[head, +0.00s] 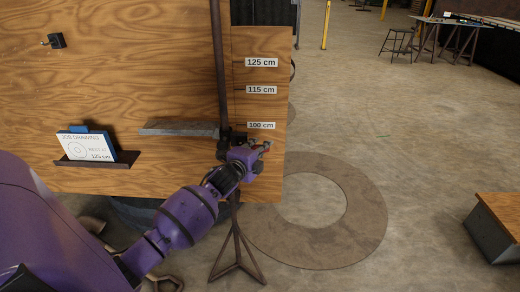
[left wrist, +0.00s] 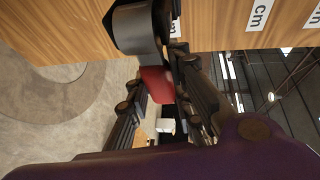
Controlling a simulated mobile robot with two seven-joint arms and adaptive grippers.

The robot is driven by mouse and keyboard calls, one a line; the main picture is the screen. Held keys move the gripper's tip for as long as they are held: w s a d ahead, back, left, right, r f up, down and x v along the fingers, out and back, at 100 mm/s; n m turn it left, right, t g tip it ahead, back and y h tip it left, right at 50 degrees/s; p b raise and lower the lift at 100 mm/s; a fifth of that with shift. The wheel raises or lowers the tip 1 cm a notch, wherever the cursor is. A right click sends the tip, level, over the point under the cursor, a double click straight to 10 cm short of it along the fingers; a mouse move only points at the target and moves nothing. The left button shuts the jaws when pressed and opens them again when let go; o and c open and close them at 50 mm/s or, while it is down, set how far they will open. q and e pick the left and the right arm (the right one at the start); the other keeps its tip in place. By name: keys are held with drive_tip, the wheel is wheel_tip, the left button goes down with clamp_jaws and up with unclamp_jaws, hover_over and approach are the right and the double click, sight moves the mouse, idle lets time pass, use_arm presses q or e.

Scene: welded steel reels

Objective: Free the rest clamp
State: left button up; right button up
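The rest clamp (head: 228,137) is a dark block on the upright post (head: 219,60), just below the 100 cm label. A grey rest bar (head: 180,129) reaches left from it. My left gripper (head: 258,146) is at the clamp's right side. A dark round part (left wrist: 138,25) is close above the fingers. My right gripper is not in view.
The wooden board (head: 120,90) carries height labels (head: 261,90) and a job drawing (head: 88,145) reading 125 cm on a small shelf. A flat steel ring (head: 360,215) lies on the floor. A tripod foot (head: 237,260) stands below. A wooden-topped block (head: 495,230) is at right.

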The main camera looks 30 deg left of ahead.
use_arm(q)
clamp_jaws()
